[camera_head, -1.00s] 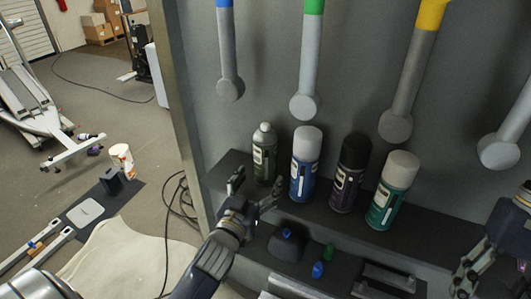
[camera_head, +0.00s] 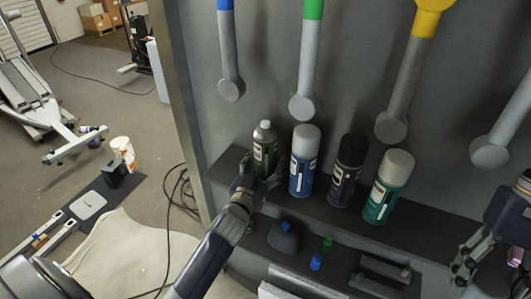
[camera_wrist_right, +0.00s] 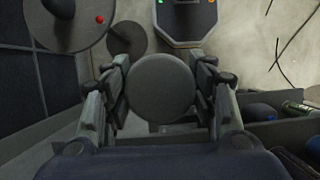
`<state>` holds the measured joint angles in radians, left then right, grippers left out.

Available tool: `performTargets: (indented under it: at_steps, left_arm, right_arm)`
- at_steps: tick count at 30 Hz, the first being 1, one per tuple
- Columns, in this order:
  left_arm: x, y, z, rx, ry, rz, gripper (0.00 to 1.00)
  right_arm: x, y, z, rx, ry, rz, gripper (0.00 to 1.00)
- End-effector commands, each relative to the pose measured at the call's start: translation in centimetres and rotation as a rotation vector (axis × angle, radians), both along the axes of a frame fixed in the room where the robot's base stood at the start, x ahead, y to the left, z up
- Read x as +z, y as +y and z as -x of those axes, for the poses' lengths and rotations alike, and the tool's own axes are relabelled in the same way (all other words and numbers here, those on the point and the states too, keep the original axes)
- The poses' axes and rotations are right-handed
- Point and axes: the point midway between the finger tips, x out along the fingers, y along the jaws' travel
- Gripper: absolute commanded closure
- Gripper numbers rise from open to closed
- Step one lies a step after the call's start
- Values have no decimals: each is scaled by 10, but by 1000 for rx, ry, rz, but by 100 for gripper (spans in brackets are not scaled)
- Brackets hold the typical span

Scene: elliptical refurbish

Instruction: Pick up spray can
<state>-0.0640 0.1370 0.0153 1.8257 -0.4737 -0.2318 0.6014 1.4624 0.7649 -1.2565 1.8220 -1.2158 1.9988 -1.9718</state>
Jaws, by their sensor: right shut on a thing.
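Four spray cans stand upright in a row on a dark shelf: a dark green one with a grey cap (camera_head: 265,150) at the left, a blue one with a white cap (camera_head: 303,165), a dark purple one with a black cap (camera_head: 346,172), and a teal one with a pale cap (camera_head: 388,188). My left gripper (camera_head: 260,175) is at the dark green can, fingers on either side of its lower part; contact cannot be told. My right gripper (camera_head: 468,277) is at the right edge, away from the cans. In the right wrist view it is shut on a round dark grey thing (camera_wrist_right: 161,88).
A lower ledge holds a dark rounded object (camera_head: 284,238), small blue (camera_head: 316,262) and green (camera_head: 327,243) pieces and a dark holder (camera_head: 384,273). Long-handled tools (camera_head: 306,70) hang above the cans. A cable (camera_head: 180,205) lies on the floor at left.

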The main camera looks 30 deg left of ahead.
Motion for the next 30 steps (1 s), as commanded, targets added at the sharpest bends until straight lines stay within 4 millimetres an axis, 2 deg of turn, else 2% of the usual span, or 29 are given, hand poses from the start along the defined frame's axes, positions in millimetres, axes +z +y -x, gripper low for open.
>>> performTargets:
  at_steps: [1,4,5,6,17,20,24,30]
  left_arm:
    - [0,0,0,0,0,0,54]
    - [0,0,0,0,0,0,76]
    - [0,0,0,0,0,0,76]
    - [2,0,0,-1,-4,0,80]
    - [7,0,0,0,-5,-2,80]
    - [16,1,0,0,-7,-3,80]
    - [37,0,0,-2,-11,-4,80]
    - [36,-20,39,-2,-2,4,80]
  right_arm:
    - [0,0,0,0,0,0,57]
    - [0,0,0,0,0,0,57]
    - [0,0,0,0,0,0,57]
    - [0,0,0,0,0,0,57]
    - [-2,0,0,0,0,0,57]
    - [-4,0,0,0,0,0,57]
    - [-10,0,0,0,0,0,57]
    - [-24,0,0,0,0,0,57]
